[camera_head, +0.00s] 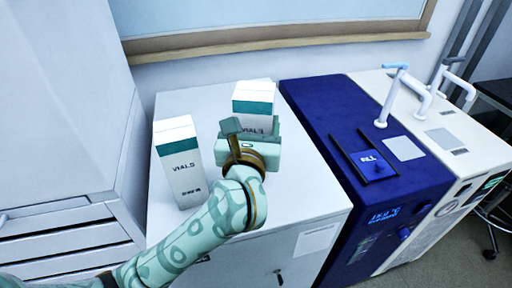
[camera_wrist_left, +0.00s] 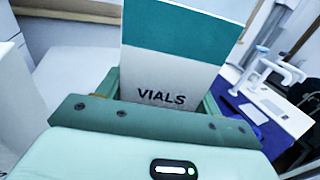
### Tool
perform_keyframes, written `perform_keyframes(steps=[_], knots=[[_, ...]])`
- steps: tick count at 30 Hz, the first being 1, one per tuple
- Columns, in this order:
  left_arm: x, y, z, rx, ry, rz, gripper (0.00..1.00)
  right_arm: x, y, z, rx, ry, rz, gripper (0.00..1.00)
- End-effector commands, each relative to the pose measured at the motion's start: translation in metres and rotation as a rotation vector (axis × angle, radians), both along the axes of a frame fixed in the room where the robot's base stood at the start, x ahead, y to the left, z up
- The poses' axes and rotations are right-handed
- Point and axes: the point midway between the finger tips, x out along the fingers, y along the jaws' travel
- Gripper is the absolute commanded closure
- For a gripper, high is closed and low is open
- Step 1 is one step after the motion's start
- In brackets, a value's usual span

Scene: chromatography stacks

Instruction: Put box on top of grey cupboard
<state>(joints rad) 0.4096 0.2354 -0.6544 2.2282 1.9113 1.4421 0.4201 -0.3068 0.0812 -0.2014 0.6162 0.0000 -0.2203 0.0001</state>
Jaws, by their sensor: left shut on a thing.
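A white and teal box (camera_head: 254,98) is at the middle of the grey cupboard top in the head view. My left gripper (camera_head: 257,140) is shut on this box, at its near side. In the left wrist view the box (camera_wrist_left: 180,62), marked VIALS, stands between the jaws of my left gripper (camera_wrist_left: 165,105). The gripper hides its lower part, so I cannot tell if its base touches the cupboard. A second VIALS box (camera_head: 183,165) stands upright on the grey cupboard (camera_head: 305,190), left of my gripper. My right gripper is not in view.
A dark blue machine (camera_head: 335,120) stands against the cupboard's right side, with a white machine (camera_head: 440,130) with pipes beyond it. A tall white cabinet (camera_head: 60,100) stands at the left. The cupboard top is bare at its front right.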

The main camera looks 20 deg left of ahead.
Motion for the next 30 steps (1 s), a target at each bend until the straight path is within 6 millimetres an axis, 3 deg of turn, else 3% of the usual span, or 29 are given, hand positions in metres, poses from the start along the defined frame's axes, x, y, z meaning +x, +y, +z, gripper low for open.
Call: perform_keyframes(steps=[3,6,19,20,21,22,30], knots=[[0.001,0.001,-0.029,0.004,0.007,0.001,0.63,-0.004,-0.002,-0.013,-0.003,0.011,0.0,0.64],[0.001,0.0,-0.043,0.004,0.006,0.0,0.63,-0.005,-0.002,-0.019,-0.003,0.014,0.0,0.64],[0.0,0.0,-0.049,0.001,0.002,0.001,0.63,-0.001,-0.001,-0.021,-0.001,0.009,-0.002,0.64],[0.0,0.0,-0.049,0.0,0.003,0.001,0.29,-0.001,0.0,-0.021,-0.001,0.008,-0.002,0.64],[0.0,0.0,-0.048,0.001,0.002,0.001,0.18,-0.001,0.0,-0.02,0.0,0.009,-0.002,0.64],[0.0,0.0,-0.048,0.001,0.002,0.001,0.13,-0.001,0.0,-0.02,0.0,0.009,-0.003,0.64],[0.0,0.0,-0.046,0.001,0.001,0.001,0.13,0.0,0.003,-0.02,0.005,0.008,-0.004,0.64]])
